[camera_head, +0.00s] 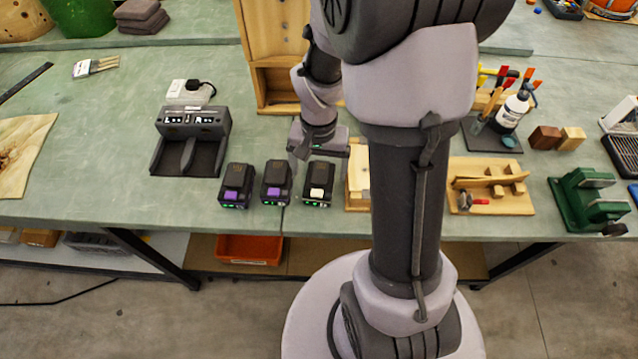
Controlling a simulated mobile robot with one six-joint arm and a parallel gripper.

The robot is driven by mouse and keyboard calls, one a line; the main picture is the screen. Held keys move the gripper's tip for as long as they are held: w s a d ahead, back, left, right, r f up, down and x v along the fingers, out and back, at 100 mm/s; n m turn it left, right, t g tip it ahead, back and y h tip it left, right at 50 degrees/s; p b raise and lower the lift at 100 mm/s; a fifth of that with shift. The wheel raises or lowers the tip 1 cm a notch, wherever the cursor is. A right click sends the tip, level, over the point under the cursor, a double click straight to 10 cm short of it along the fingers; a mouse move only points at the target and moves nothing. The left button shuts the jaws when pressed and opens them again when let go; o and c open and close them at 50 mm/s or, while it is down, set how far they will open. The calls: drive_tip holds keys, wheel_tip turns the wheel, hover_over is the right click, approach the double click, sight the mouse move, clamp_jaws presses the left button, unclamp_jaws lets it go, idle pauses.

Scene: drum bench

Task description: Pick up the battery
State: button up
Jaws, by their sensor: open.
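Three dark batteries stand in a row near the front edge of the green bench. The left battery (236,186) and the middle battery (276,183) have purple tabs. The right battery (318,184) has a cream tab. All show small green lights. My gripper (303,158) is open just above and behind the middle and right batteries, pointing down, with nothing seen between its fingers. The fingertips are small and partly blurred against the bench. A black charger (190,140) with two empty-looking bays stands to the left of the batteries.
A wooden stand (270,75) rises behind the gripper. A wooden block (358,185) sits right of the batteries, partly hidden by my arm. A wooden jig (490,185) and a green vise (588,200) lie farther right. Bench (90,180) left of the charger has free room.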

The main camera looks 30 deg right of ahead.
sight(320, 176)
drive_tip(key=f+b, duration=0.1)
drive_tip(key=f, duration=0.1)
drive_tip(key=f+b, duration=0.1)
drive_tip(key=f, duration=0.2)
drive_tip(key=shift+w+d+f, duration=0.1)
drive_tip(key=shift+w+d, duration=0.1)
drive_tip(key=shift+c, duration=0.9)
drive_tip(key=c, duration=1.5)
